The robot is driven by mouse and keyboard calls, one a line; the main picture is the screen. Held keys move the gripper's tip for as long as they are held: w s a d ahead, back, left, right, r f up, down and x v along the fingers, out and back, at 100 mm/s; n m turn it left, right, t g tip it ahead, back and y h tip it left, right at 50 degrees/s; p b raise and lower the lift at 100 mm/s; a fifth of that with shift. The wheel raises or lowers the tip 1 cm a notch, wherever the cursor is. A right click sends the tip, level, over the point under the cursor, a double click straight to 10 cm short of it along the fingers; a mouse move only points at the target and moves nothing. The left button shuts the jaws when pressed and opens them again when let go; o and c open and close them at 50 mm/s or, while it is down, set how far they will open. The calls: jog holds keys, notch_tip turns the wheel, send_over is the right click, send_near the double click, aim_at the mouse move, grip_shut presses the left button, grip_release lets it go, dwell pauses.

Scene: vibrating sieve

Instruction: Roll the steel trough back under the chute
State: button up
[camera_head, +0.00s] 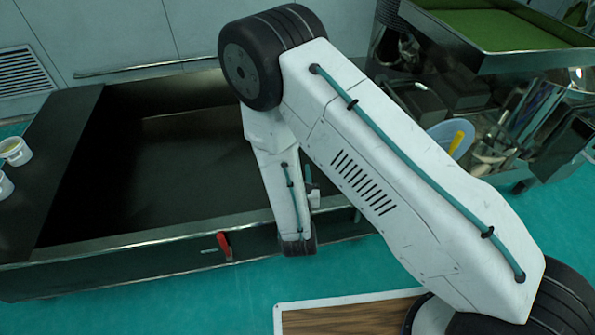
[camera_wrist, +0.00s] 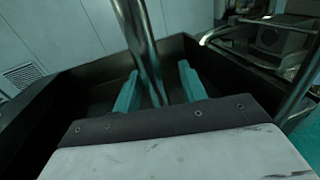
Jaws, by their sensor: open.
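A large, dark, open metal trough (camera_head: 150,240) fills the left of the head view, with a red lever (camera_head: 224,245) on its front face. Its dark rim (camera_wrist: 215,62) also shows in the wrist view. I cannot tell whether this is the trough the task names. My gripper (camera_wrist: 160,70) shows two teal fingers, apart and pointing into the dark basin. A shiny grey steel bar (camera_wrist: 140,40) comes down from the top and shows between the fingers; I cannot tell whether they touch it. My fingers are not clear in the head view, and no chute can be made out.
A steel unit with a green top (camera_head: 490,30) and cluttered shelf stands at the right, holding a blue dish (camera_head: 447,138). White cups (camera_head: 14,152) stand on the left ledge. A white-edged wooden board (camera_head: 350,316) lies in front. Some teal floor (camera_head: 110,315) is clear.

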jog(key=s, duration=0.7)
jog(key=shift+s+a, duration=0.15)
jog(key=shift+a, duration=0.05)
